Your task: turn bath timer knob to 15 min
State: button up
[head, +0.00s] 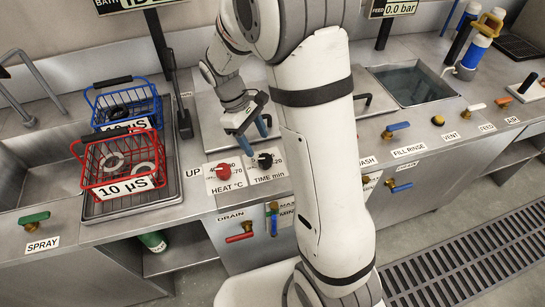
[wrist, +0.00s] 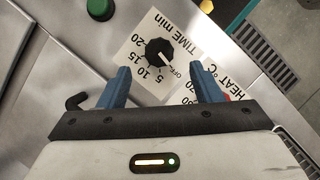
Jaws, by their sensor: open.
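The black TIME min knob (wrist: 159,52) sits on a white dial plate marked OFF, 5, 10, 15 and 20. Its white mark appears to point toward OFF in the wrist view. The same TIME knob (head: 265,160) shows in the head view, on the counter front right of the red HEAT knob (head: 223,171). My gripper (wrist: 164,76) is open, with its two blue fingers apart and nothing between them. In the head view my gripper (head: 254,135) hangs just above and behind the knob, apart from it. The fingertips do not touch the knob.
A blue basket (head: 125,104) and a red basket (head: 120,165) stand on a tray at left. A black lever (wrist: 76,102) and a green button (wrist: 100,9) show in the wrist view. A red DRAIN valve (head: 240,236) is below the counter. A water basin (head: 412,84) lies right.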

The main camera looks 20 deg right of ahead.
aim_at(265, 158)
jog(key=x, duration=0.8)
jog(key=shift+w, duration=0.1)
